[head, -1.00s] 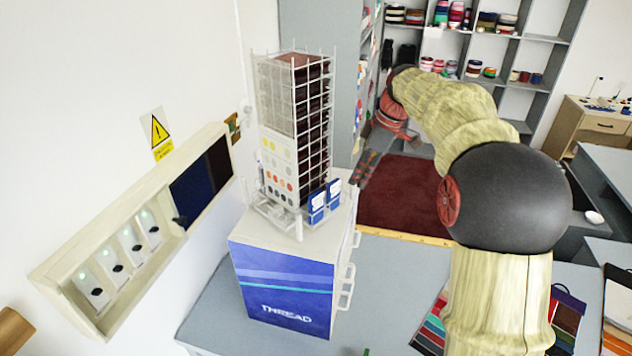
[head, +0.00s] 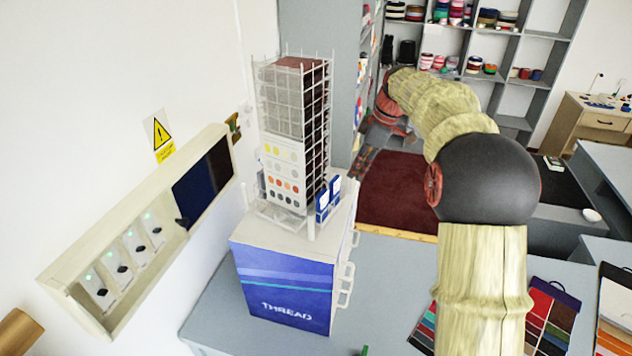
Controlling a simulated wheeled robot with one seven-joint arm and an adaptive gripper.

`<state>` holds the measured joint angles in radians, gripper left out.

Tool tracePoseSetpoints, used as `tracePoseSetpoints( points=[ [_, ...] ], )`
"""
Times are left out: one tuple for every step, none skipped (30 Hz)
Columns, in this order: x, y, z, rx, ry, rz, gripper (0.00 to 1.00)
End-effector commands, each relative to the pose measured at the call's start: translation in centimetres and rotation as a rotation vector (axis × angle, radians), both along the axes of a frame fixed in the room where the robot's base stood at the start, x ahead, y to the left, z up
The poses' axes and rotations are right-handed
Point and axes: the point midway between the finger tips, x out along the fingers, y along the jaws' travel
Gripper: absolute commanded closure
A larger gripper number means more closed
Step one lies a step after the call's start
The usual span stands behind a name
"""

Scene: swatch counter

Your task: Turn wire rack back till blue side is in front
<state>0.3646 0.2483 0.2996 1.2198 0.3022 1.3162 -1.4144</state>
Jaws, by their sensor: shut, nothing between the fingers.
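The wire rack (head: 318,115) stands upright on top of the thread cabinet (head: 285,290) in the head view. Its broad face toward me carries a white card of coloured dots (head: 283,170), yellow at the top and red, orange and dark below. Its narrower right face is dark behind white wires. Two blue-and-white packets (head: 323,202) sit low on that right side, seen edge-on.
A wall box with green-lit switches (head: 120,270) is close on the left. A grey counter (head: 390,290) with fabric swatches (head: 550,310) lies front right. Shelves of ribbon rolls (head: 480,65) stand behind.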

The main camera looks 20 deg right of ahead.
Motion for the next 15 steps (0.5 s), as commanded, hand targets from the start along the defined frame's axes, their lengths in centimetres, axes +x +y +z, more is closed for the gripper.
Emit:
tracePoseSetpoints(
  points=[
    [0.4, -0.08, 0.17, 0.001, 0.001, 0.0, 1.0],
    [0.58, -0.13, 0.19, 0.001, 0.001, 0.0, 1.0],
    [0.75, -0.17, 0.19, 0.0, 0.0, 0.0, 1.0],
    [0.84, -0.2, 0.18, 0.0, 0.0, 0.0, 1.0],
    [0.89, -0.21, 0.14, -0.001, -0.001, 0.0, 1.0],
    [0.9, -0.22, 0.09, -0.001, -0.001, 0.0, 1.0],
    [0.89, -0.21, 0.06, 0.0, 0.0, 0.0, 1.0],
    [0.88, -0.21, 0.02, 0.0, 0.0, 0.0, 1.0],
    [0.88, -0.21, 0.01, 0.0, 0.0, 0.0, 1.0],
    [0.87, -0.21, 0.0, 0.0, 0.0, 0.0, 1.0],
    [0.87, -0.21, 0.0, 0.0, 0.0, 0.0, 1.0],
    [0.87, -0.21, 0.0, 0.0, 0.0, 0.0, 1.0],
    [0.9, -0.21, 0.0, 0.0, 0.0, 0.0, 1.0],
    [0.95, -0.21, 0.01, 0.001, 0.001, 0.0, 1.0],
    [1.06, -0.23, 0.02, 0.001, 0.001, 0.0, 1.0]
  ],
)
